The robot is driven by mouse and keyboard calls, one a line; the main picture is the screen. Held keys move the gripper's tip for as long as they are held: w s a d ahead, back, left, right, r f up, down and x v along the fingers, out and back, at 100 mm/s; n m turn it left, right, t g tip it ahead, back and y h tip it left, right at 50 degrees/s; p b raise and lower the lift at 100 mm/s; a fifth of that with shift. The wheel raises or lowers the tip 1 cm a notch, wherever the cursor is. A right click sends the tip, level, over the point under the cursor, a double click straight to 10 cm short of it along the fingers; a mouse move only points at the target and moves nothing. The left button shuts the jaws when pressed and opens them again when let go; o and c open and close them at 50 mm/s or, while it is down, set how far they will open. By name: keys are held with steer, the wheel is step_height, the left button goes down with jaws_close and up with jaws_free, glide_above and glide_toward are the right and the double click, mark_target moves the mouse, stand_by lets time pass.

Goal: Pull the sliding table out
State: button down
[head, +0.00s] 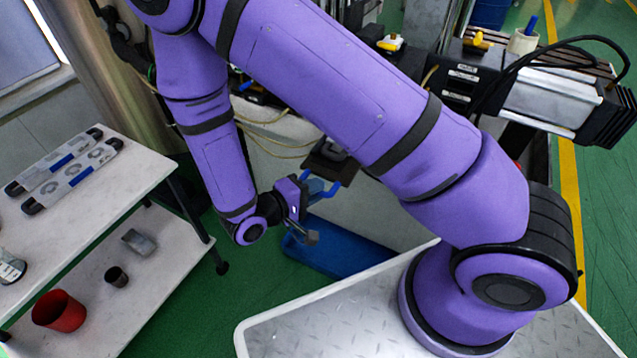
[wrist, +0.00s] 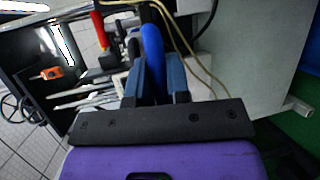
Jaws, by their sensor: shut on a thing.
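The sliding table appears as a small dark plate (head: 328,160) at the front of the machine, mid-picture in the head view, with a blue handle (head: 331,189) below it. My gripper (head: 312,190) is at this handle, with my purple arm reaching down to it. In the wrist view the blue handle (wrist: 153,52) runs between the two blue-grey fingers of my gripper (wrist: 153,85), which are shut on it. Much of the plate and the machine behind it is hidden by my arm.
A white two-level cart (head: 150,172) stands at the left, with a red cup (head: 59,311) on its lower shelf. A blue box (head: 340,250) lies on the green floor below my gripper. Cables (head: 262,135) hang by the machine.

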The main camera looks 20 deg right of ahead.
steer(key=c, duration=1.1)
jaws_free()
steer(key=shift+a, duration=0.15)
steer(key=v, duration=1)
steer(key=shift+a, duration=0.3)
steer(key=shift+s, duration=0.1)
